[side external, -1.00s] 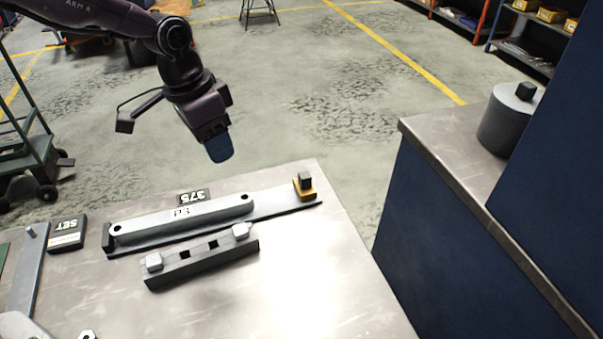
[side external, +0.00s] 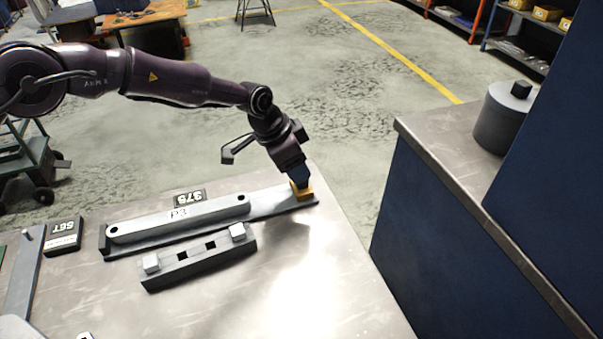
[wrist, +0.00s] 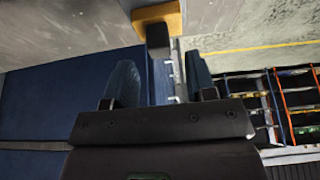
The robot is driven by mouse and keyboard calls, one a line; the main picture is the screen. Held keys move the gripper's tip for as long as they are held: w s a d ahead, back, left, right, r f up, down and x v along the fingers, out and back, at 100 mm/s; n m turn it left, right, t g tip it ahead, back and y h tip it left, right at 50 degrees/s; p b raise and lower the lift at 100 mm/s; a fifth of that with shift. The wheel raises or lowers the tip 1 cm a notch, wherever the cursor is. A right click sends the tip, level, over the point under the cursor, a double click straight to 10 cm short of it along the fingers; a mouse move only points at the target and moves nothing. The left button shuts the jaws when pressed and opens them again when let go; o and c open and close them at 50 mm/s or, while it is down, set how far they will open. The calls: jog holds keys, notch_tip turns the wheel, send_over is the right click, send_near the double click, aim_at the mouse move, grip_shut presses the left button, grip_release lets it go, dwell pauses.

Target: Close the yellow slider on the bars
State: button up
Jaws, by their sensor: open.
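The yellow slider (side external: 304,195) sits at the right end of a long grey rail (side external: 270,203). A flat grey bar (side external: 180,220) tagged P3, with a hole at each end, lies on the rail to its left, with a stretch of bare rail between. My gripper (side external: 299,177) is down at the slider and hides its dark upright knob in the side view. In the wrist view the slider (wrist: 157,14) is at the top, and its knob (wrist: 158,42) reaches between the open blue fingers of my gripper (wrist: 160,82), with gaps showing beside it.
A dark block (side external: 200,264) with two light pegs and square holes lies in front of the rail. A 375 plate (side external: 190,198) lies behind it, and a SET box (side external: 63,236) to the left. A blue cabinet (side external: 430,210) stands right. The table's front right is clear.

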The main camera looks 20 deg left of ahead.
jog(key=shift+x, duration=1.95)
jog(key=shift+a, duration=0.1)
grip_shut()
